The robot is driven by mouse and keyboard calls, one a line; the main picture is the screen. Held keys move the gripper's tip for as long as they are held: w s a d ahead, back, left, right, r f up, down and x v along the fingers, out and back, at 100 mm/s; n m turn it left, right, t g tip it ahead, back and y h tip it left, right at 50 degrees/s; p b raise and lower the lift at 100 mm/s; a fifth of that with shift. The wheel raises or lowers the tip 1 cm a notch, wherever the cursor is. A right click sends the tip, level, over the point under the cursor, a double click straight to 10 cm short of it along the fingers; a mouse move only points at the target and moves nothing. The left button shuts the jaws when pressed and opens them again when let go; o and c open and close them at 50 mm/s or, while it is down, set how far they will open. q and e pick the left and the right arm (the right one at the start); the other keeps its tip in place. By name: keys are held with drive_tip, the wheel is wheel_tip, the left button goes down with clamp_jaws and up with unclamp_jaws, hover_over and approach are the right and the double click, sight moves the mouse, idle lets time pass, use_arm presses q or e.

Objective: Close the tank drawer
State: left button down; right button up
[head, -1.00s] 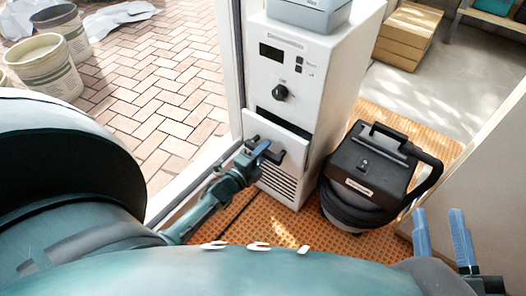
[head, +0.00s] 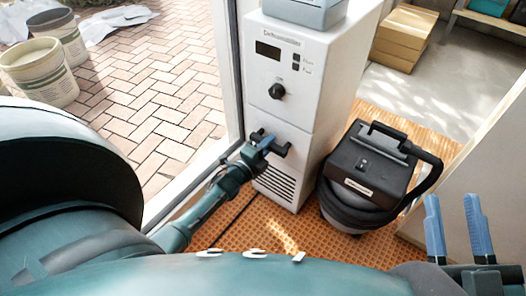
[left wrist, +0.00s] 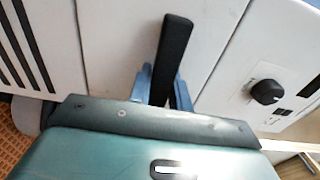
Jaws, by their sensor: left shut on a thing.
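The white dehumidifier (head: 300,95) stands upright in the middle of the head view, with a dark display and a black knob. Its tank drawer (head: 286,170) is the lower front panel, with a black handle and a vent grille below. The drawer front looks flush with the body, with only a thin seam above it. My left gripper (head: 268,144) is shut on the handle; in the left wrist view the black handle (left wrist: 173,55) stands between the blue fingers. My right gripper (head: 458,228) is open and empty at the lower right.
A black vacuum (head: 370,170) with a coiled hose stands right beside the dehumidifier. A grey box (head: 305,10) sits on top of it. Buckets (head: 40,75) stand on the brick paving at left. Cardboard boxes (head: 405,38) are at the back. A pale panel is at right.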

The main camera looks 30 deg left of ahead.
use_arm(q)
drive_tip(key=c, duration=1.7)
unclamp_jaws()
drive_tip(key=shift+w+r, duration=0.1)
drive_tip(key=shift+w, duration=0.1)
drive_tip(key=o, duration=0.4)
use_arm(e)
drive_tip(key=shift+f, duration=0.1)
use_arm(q)
drive_tip(key=shift+s, duration=0.35)
drive_tip(key=s+p, duration=0.1)
drive_tip(key=s, duration=0.3)
drive_tip(key=s+p, duration=0.2)
drive_tip(key=s, duration=0.2)
drive_tip(key=s+a+p, duration=0.1)
drive_tip(key=s, duration=0.3)
drive_tip(key=shift+s, duration=0.2)
use_arm(e)
drive_tip(key=shift+s+d+f+m+g+h, duration=0.1)
drive_tip(key=shift+s+f+m+g+h, duration=0.2)
drive_tip(key=shift+f+g+h, duration=0.4)
drive_tip(key=shift+f, duration=0.25)
